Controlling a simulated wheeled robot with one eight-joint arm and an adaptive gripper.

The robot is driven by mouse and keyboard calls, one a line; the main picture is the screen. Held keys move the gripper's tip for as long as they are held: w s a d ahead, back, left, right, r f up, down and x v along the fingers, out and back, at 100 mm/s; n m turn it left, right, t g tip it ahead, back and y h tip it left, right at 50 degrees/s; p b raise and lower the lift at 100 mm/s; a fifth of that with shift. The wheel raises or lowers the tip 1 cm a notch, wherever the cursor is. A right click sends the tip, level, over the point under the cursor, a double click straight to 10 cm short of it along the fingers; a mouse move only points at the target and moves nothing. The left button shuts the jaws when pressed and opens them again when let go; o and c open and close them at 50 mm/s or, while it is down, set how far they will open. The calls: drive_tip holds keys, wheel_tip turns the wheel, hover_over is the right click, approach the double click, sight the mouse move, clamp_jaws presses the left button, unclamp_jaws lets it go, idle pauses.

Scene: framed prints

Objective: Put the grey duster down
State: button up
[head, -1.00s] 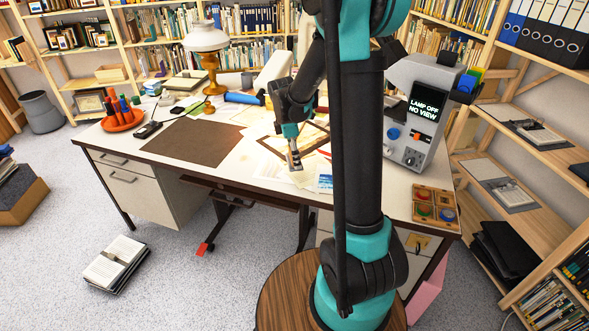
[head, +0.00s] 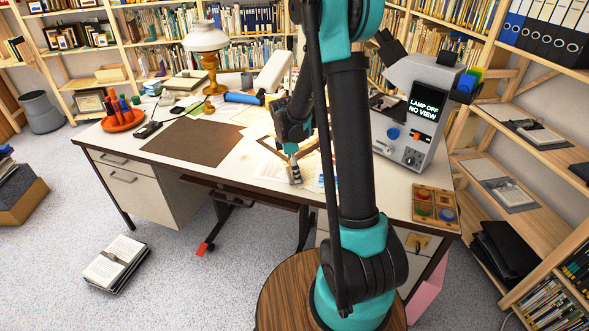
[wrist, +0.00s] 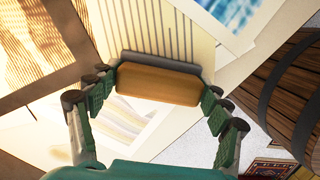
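The grey duster, a brown block with a grey edge (wrist: 158,83), sits between the fingers of my gripper (wrist: 160,86) in the wrist view. The fingertips appear to press on its two ends. In the head view my gripper (head: 291,150) points down over the desk's front middle, with the duster (head: 295,173) below it, small and partly hidden by my arm. The duster is at or just above the papers; I cannot tell whether it touches them.
The white desk (head: 235,170) holds a brown mat (head: 195,141), a lamp (head: 208,60), a red tray of pens (head: 122,120) and a grey machine (head: 420,105) reading "LAMP OFF NO VIEW". A wooden sorting box (head: 435,205) stands at the front right. Papers and a frame lie around my gripper.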

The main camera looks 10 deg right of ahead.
sight(290, 174)
drive_tip(key=o, duration=0.3)
drive_tip(key=shift+o, duration=0.2)
drive_tip(key=shift+r, duration=0.1)
wheel_tip(290, 174, up, 12)
drive_tip(key=a, duration=0.2)
drive_tip(key=s+d+f+m+t+y, duration=0.1)
drive_tip(key=s+d+f+m+t, duration=0.1)
drive_tip(key=s+m, duration=0.7)
drive_tip(key=s+d+f+m+t, duration=0.2)
drive_tip(key=s+d+f+m, duration=0.2)
drive_tip(key=s+m, duration=0.5)
drive_tip(key=s, duration=0.4)
drive_tip(key=shift+y, duration=0.4)
drive_tip(key=shift+o, duration=0.3)
drive_tip(key=shift+f, duration=0.1)
